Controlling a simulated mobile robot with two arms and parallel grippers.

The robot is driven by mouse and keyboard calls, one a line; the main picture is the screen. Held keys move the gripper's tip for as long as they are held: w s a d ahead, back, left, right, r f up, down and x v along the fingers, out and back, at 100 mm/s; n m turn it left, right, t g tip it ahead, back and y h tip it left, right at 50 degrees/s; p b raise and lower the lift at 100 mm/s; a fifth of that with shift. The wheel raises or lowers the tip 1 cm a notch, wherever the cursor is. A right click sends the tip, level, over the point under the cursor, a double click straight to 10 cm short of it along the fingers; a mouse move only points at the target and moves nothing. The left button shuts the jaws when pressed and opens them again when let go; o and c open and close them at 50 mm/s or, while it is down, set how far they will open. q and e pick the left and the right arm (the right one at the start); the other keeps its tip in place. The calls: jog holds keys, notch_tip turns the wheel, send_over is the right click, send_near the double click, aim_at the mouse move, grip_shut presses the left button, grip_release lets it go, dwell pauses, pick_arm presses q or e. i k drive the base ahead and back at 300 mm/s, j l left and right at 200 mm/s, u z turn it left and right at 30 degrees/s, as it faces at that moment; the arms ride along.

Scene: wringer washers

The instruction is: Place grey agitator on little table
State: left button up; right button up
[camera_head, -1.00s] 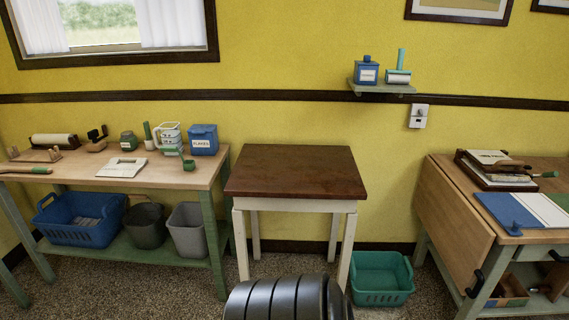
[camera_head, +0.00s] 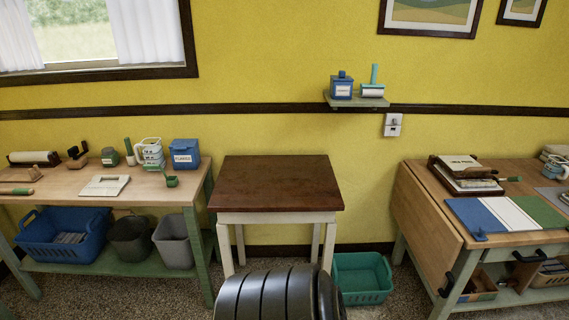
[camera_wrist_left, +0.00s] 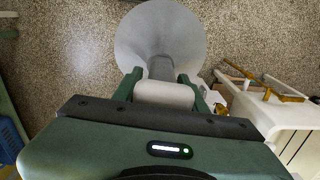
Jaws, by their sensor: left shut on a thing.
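The grey agitator (camera_wrist_left: 160,33) shows in the left wrist view as a wide smooth cone with a darker narrow shaft. My left gripper (camera_wrist_left: 158,86) is shut on it at the shaft end, with the cone beyond the fingers, over the speckled floor. The little table (camera_head: 278,183) stands against the yellow wall in the head view, with a dark brown top and white legs. Its top is bare. The agitator and both grippers are out of the head view. My right gripper is in neither view.
A workbench (camera_head: 150,192) with jars and tools stands left of the little table. A drop-leaf table (camera_head: 428,205) stands to its right. A teal basket (camera_head: 362,276) sits on the floor between. A white thing (camera_wrist_left: 275,112) with brass-coloured parts is right of my left gripper.

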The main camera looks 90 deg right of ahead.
aim_at(301, 183)
jog(key=l+z, duration=0.25)
jog(key=z, duration=0.2)
jog(key=l+z, duration=0.2)
jog(key=z, duration=0.3)
jog(key=l+z, duration=0.15)
jog(key=l, duration=0.3)
jog(key=i+l+z, duration=0.2)
jog(key=l, duration=0.2)
jog(key=i+l+z, duration=0.15)
jog(key=l, duration=0.3)
jog(key=i+l+z, duration=0.15)
jog(key=l, duration=0.25)
jog(key=i+l, duration=0.15)
jog(key=l, duration=0.2)
jog(key=i+l, duration=0.1)
jog(key=l, duration=0.25)
jog(key=i+l, duration=0.15)
jog(key=l, duration=0.2)
jog(key=i+l, duration=0.15)
jog(key=l, duration=0.2)
jog(key=i+l+z, duration=0.1)
jog(key=l, duration=0.3)
